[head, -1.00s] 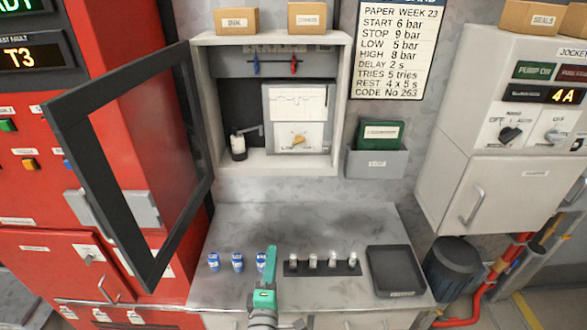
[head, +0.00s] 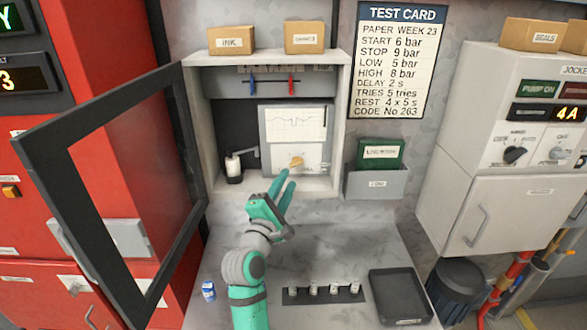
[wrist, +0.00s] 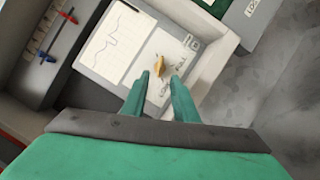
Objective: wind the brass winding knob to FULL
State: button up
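The brass winding knob (head: 296,162) is on the lower part of the white chart recorder panel (head: 293,135), inside the open wall cabinet. A scale runs beside it; FULL or its end marking is too small to read surely. My gripper (head: 284,184) is just below and in front of the knob, its teal fingers pointing up at it. In the wrist view the knob (wrist: 160,68) shows between and beyond the two fingertips (wrist: 160,80). The fingers are apart with a gap between them. I cannot tell whether they touch the knob.
The cabinet's framed glass door (head: 110,180) stands open at the left. Inside are a small ink bottle (head: 233,167) and red and blue pens (head: 291,83). Below, the bench (head: 330,255) holds a rack of small vials (head: 322,294), a dark tray (head: 398,297) and a blue can (head: 208,290).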

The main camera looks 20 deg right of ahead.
aim_at(295, 166)
jog(key=x, duration=0.7)
grip_shut()
